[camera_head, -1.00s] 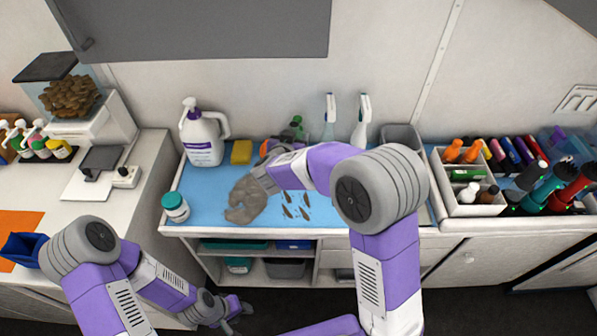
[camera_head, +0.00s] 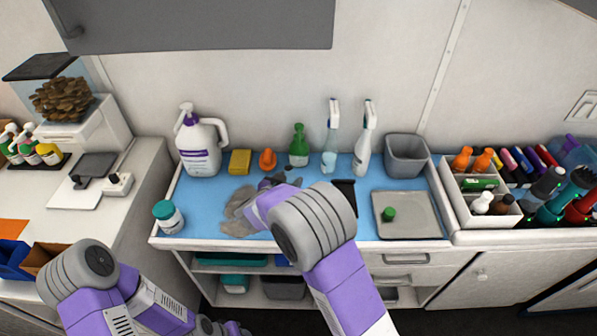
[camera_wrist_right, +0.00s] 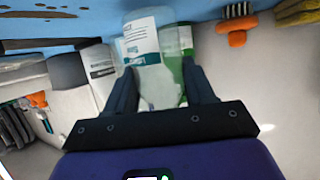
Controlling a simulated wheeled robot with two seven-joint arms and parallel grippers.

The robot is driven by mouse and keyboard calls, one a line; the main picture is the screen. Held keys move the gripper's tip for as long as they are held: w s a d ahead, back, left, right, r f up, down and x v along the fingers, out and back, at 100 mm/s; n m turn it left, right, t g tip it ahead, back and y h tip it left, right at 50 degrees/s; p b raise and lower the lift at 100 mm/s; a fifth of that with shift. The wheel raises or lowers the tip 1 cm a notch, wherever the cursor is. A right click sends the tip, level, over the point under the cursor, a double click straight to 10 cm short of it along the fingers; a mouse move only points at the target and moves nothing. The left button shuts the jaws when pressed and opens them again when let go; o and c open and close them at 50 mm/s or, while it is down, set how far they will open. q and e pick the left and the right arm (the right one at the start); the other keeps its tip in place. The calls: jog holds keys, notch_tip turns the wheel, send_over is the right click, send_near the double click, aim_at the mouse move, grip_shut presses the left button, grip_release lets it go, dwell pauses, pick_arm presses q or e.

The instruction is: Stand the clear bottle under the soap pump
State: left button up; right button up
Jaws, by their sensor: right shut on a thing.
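The soap pump is a white jug with a purple label and pump top (camera_head: 200,147), at the back left of the blue mat. My right gripper (camera_wrist_right: 160,85) has its two dark fingers on either side of a clear bottle with a white and teal label (camera_wrist_right: 147,50), shut on it. In the head view my right wrist mostly hides the gripper (camera_head: 281,180) and the bottle, right of the jug. Whether the bottle touches the mat cannot be told. My left gripper (camera_head: 222,327) shows only partly at the bottom edge; its jaws are unclear.
A yellow sponge (camera_head: 240,161), orange brush (camera_head: 267,159), green bottle (camera_head: 299,146) and two spray bottles (camera_head: 331,142) (camera_head: 364,142) line the back. Grey fur (camera_head: 238,212) and a white tub (camera_head: 168,216) are in front. A tray with a green cap (camera_head: 407,222) lies right.

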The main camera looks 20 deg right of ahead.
jog(key=w+d, duration=0.2)
jog(key=w, duration=0.1)
jog(key=shift+w+d+r+b, duration=0.1)
jog(key=shift+d+r+b, duration=0.2)
jog(key=shift+d, duration=0.1)
jog(key=b+x, duration=0.1)
jog(key=x, duration=0.2)
jog(key=shift+w+d+r+b, duration=0.1)
jog(key=shift+w+b, duration=0.1)
jog(key=shift+b, duration=0.1)
jog(key=shift+f, duration=0.2)
jog(key=shift+r, duration=0.1)
jog(key=shift+f, duration=0.2)
jog(key=o, duration=1.1)
jog(key=shift+c, duration=0.2)
jog(key=shift+r, duration=0.15)
